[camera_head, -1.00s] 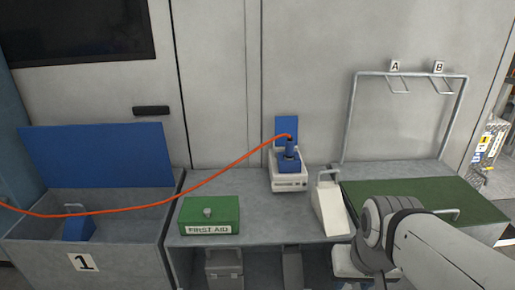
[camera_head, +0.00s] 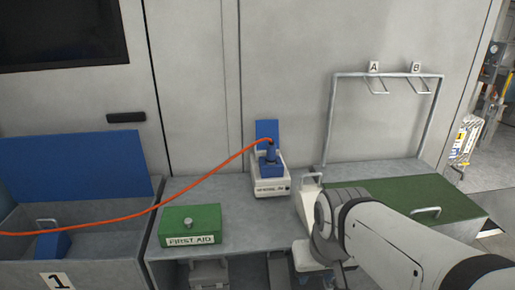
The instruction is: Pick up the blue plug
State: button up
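The blue plug (camera_head: 270,153) stands upright in a blue socket on top of a small white device (camera_head: 272,188) on the grey bench. An orange cable (camera_head: 190,186) runs from its top down to the left edge of the picture. My arm comes in from the lower right. Its end, apparently my gripper (camera_head: 311,268), is low at the bench's front edge, to the right of and below the plug and apart from it. It is partly hidden by my arm and cut off by the picture's bottom edge, so its fingers cannot be made out clearly.
A green first aid box (camera_head: 190,226) is left of the device. A white wedge with a handle (camera_head: 307,199) is just right of it, partly behind my arm. A bin with a raised blue lid (camera_head: 80,164) is at left. A metal rack (camera_head: 333,120) stands at right.

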aim_at(271, 146)
jog(key=i, duration=0.9)
jog(key=u, duration=0.05)
